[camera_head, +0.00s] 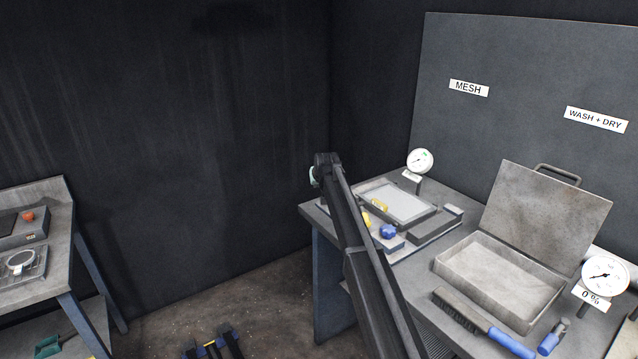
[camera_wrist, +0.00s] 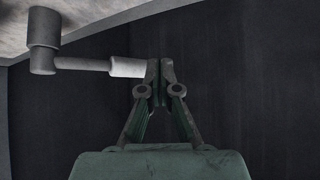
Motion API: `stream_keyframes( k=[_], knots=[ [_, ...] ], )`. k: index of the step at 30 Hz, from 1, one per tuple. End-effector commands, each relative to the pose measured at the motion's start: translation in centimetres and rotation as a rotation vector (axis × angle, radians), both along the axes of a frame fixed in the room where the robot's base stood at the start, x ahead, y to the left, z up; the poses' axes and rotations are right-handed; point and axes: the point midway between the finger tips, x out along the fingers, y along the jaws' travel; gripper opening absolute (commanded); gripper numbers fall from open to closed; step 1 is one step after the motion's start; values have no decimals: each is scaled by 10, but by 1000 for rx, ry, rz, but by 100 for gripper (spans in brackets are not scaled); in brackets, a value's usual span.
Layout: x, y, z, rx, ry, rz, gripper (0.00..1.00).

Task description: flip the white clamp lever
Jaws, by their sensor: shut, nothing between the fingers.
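In the wrist view, the white clamp lever (camera_wrist: 128,67) is a pale sleeve on the end of a grey rod, which runs sideways from a thick grey pivot post (camera_wrist: 43,42) at the upper left. My gripper (camera_wrist: 160,72) is shut and its fingers are together with nothing between them. The fingertips are at the right end of the white sleeve, with the left finger beside it. I cannot tell whether they touch. In the head view my dark arm rises over the bench's left side, and the lever cannot be made out there.
The right bench (camera_head: 318,214) holds a screen frame (camera_head: 400,203), a blue knob (camera_head: 388,231), dial gauges (camera_head: 420,161), an open metal case (camera_head: 500,281) and a brush (camera_head: 460,310). A second bench (camera_head: 60,215) stands at far left. Floor between is mostly clear.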

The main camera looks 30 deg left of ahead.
Motion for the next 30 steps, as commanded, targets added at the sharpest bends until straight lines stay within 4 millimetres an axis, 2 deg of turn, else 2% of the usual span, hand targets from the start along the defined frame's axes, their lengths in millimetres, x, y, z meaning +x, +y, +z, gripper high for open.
stream_keyframes(
  k=[1, 9, 15, 21, 30],
  knots=[
    [-11, -2, 2, -1, 0, 1, 0],
    [-50, -4, 38, 1, -3, -1, 0],
    [-72, -5, 61, 1, -2, -2, 0],
    [-81, -5, 72, 0, -2, -3, 0],
    [-82, -5, 73, -1, -1, -3, 0]
  ],
)
